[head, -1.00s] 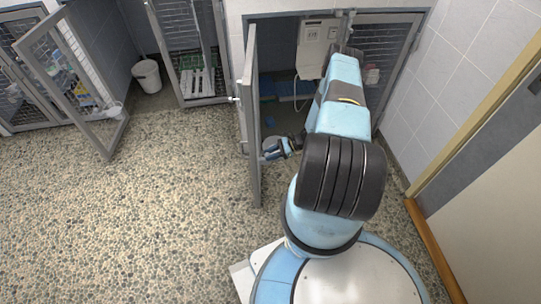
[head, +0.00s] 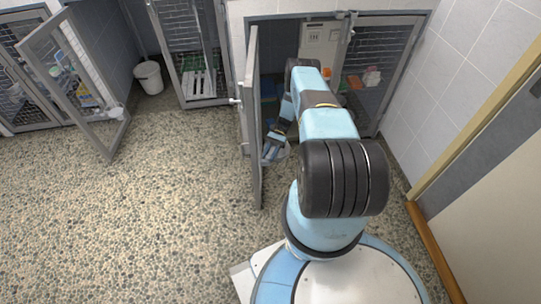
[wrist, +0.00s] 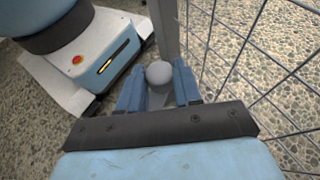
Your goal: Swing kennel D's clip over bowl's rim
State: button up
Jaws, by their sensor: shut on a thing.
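My gripper (wrist: 159,88) is shut on a grey, round-headed piece, which I take to be the clip (wrist: 159,73), between its two blue fingers in the wrist view. In the head view my gripper (head: 272,150) is low beside the inner side of the open kennel door (head: 256,120). A pale round bowl (head: 286,151) shows there, partly hidden by my gripper and arm. The clip cannot be made out in the head view. The bowl's rim is not clear in the wrist view, so I cannot tell how the clip sits against it.
The door's grey frame post (wrist: 165,25) and wire mesh (wrist: 265,60) stand close to the fingers. A second mesh door (head: 375,65) is right of the opening. A white bucket (head: 149,77) stands at the back left. The pebbled floor (head: 130,210) at left is clear.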

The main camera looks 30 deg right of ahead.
jog(key=shift+w+a+n+g+h, duration=0.1)
jog(key=shift+w+n+g+h, duration=0.1)
jog(key=shift+n+g+h, duration=0.8)
jog(key=shift+n, duration=0.3)
jog(key=o, duration=1)
jog(key=shift+o, duration=0.2)
